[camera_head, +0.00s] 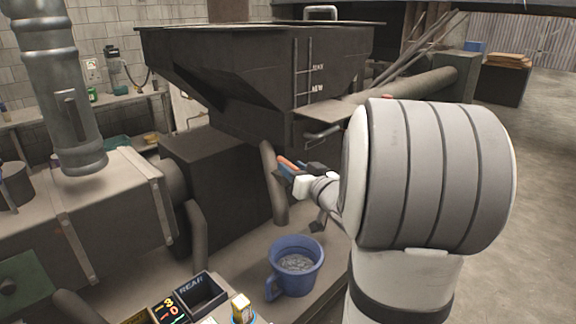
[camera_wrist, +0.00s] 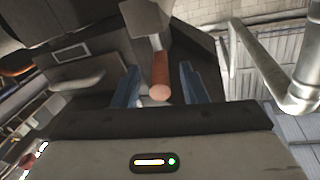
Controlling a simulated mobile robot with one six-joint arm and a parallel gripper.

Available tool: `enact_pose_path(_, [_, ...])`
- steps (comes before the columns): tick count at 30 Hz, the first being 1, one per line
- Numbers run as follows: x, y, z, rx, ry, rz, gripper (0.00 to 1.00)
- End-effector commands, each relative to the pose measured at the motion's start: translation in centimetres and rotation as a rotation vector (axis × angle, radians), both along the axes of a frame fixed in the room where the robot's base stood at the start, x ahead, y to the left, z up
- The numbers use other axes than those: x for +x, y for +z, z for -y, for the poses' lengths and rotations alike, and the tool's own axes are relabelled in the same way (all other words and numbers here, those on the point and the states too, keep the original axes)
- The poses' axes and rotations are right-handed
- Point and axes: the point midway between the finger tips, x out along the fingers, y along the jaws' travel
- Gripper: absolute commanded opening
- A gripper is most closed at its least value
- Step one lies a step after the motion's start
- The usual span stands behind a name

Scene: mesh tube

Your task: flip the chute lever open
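The chute lever shows in the wrist view as a red-orange round handle (camera_wrist: 160,78) on a grey metal arm (camera_wrist: 145,22). In the head view its handle (camera_head: 288,162) is a small red-orange bar below the dark hopper (camera_head: 265,80). My gripper (camera_wrist: 158,70) is open, with one blue finger on each side of the handle. Gaps show between the handle and both fingers, so it is not gripped. In the head view my gripper (camera_head: 297,174) is at the handle, partly hidden by my own arm. The lever's pivot is not clear.
A curved dark pipe (camera_head: 271,185) is close left of my gripper. Open floor (camera_head: 541,150) lies right.

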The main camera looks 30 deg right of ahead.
Motion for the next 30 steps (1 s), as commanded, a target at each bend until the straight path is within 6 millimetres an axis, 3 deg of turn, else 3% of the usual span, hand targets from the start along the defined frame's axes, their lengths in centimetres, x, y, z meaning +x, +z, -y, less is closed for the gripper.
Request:
enact_pose_path(4, [1.06, 0.03, -0.19, 0.000, 0.001, 0.000, 0.39])
enact_pose_path(12, [1.19, -0.02, -0.21, -0.001, 0.000, 0.000, 0.39])
enact_pose_path(26, [1.18, -0.01, -0.25, -0.001, 0.001, 0.000, 0.01])
enact_pose_path(30, [1.18, -0.01, -0.26, -0.001, 0.001, 0.000, 0.00])
